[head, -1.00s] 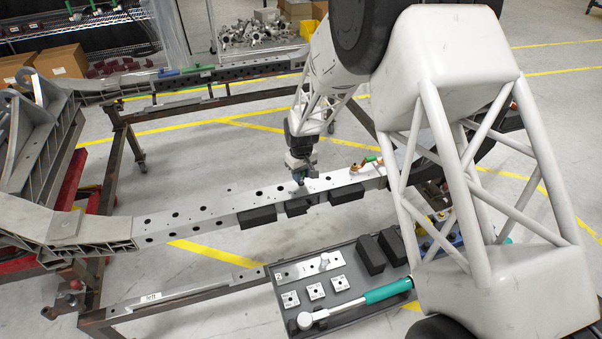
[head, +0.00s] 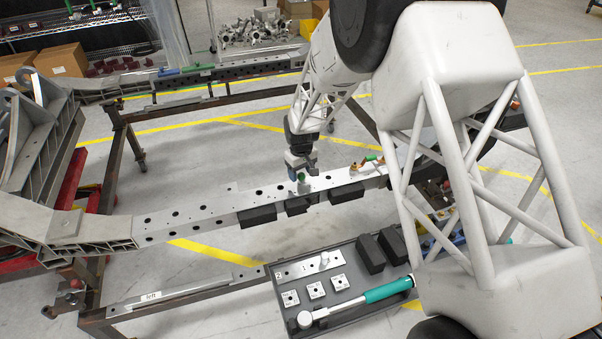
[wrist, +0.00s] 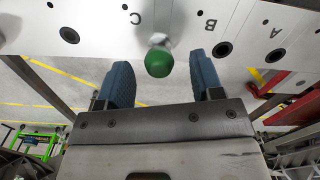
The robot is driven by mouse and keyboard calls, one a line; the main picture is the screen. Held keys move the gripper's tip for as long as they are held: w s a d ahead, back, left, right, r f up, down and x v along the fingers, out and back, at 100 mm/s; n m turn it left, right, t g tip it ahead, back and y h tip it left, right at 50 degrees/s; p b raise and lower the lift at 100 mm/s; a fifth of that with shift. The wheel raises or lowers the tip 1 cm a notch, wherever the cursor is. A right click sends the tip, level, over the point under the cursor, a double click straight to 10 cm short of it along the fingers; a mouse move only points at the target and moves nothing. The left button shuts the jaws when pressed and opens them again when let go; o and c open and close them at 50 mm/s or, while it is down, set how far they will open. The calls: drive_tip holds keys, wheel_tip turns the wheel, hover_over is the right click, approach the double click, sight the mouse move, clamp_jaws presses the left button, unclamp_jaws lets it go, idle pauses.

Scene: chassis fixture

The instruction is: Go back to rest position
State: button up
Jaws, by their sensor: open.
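My gripper (head: 300,163) hangs over the silver chassis beam (head: 190,219). Its two blue fingers are open in the wrist view (wrist: 160,70). A round green-topped part (wrist: 158,62) stands on the beam near hole letter C, in the gap between the fingers as seen there. No finger visibly touches it. In the head view the same green top (head: 301,178) shows just below the gripper. The wrist view also shows the beam face (wrist: 185,25) with holes and the letters A, B and C.
Black blocks (head: 258,216) line the beam's near side. A dark tray (head: 345,257) below holds metal plates, black blocks and a teal-handled tool (head: 385,290). Another green-topped piece (head: 371,158) sits further right on the beam. A steel frame (head: 125,170) stands at left.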

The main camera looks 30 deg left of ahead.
drive_tip(key=shift+r, duration=4.25)
drive_tip(key=shift+d+r, duration=0.15)
drive_tip(key=shift+d, duration=0.05)
drive_tip(key=s+d+r+m, duration=0.25)
drive_tip(key=d+r, duration=0.45)
drive_tip(key=d, duration=0.4)
drive_tip(key=s+d+r+m+t, duration=0.1)
drive_tip(key=s+d+r, duration=0.2)
drive_tip(key=d+r, duration=0.55)
drive_tip(key=s+d+r+m, duration=0.25)
drive_tip(key=d+r, duration=0.35)
drive_tip(key=d, duration=0.7)
drive_tip(key=s+d+r+m+t, duration=0.1)
drive_tip(key=s+d+r+m, duration=0.25)
drive_tip(key=s+d, duration=0.9)
drive_tip(key=s+d+m, duration=0.2)
drive_tip(key=s+d, duration=0.7)
drive_tip(key=s, duration=0.6)
drive_tip(key=shift+f+m+t, duration=0.15)
drive_tip(key=shift+m+t, duration=0.15)
drive_tip(key=shift+m, duration=0.05)
drive_tip(key=shift+w, duration=0.1)
